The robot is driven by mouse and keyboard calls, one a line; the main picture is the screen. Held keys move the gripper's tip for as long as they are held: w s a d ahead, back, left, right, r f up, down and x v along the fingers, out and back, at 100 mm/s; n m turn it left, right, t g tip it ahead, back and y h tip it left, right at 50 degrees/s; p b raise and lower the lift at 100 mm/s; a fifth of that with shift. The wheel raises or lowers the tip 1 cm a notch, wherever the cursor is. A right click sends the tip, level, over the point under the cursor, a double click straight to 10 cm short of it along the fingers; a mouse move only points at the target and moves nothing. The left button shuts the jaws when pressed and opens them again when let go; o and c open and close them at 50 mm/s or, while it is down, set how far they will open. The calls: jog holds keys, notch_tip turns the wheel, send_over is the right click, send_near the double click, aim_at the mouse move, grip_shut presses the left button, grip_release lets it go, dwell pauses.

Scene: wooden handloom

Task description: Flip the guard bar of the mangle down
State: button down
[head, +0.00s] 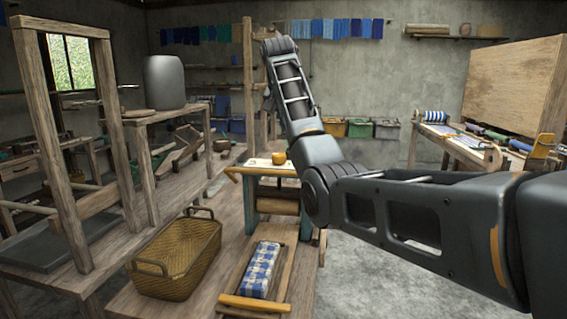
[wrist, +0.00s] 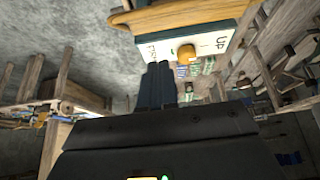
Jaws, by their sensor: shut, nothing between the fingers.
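The mangle stands in the middle of the head view, with a teal frame (head: 249,193) and a wooden roller (head: 277,206). A yellow-orange bar (head: 262,171), apparently the guard bar, runs across its front above the roller. A pale top plate with a yellow knob (head: 281,158) lies just behind it. In the wrist view a yellow-orange bar (wrist: 192,14) crosses the top, next to a white plate (wrist: 220,46) marked "UP" with a yellow knob (wrist: 186,53). My gripper (wrist: 160,66) is shut and empty, its fingertips close to the plate; contact cannot be told. The head view does not show the fingers.
A wicker basket (head: 178,257) stands left of the mangle. A tray with blue checked cloth (head: 260,270) lies in front. A tall wooden frame (head: 35,130) is at far left. A table with rolls (head: 455,145) stands right. Bare floor shows at right.

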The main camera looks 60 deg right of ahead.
jog(key=shift+f, duration=0.1)
jog(key=p, duration=0.2)
send_over(287, 172)
jog(key=f, duration=0.5)
jog(key=d+f, duration=0.1)
jog(key=f, duration=0.2)
jog(key=shift+w+f, duration=0.1)
jog(key=f, duration=0.1)
jog(key=f+p, duration=0.1)
jog(key=f, duration=0.1)
jog(key=shift+a+f, duration=0.15)
jog(key=shift+a, duration=0.2)
jog(key=shift+a+f, duration=0.15)
jog(key=shift+f, duration=0.35)
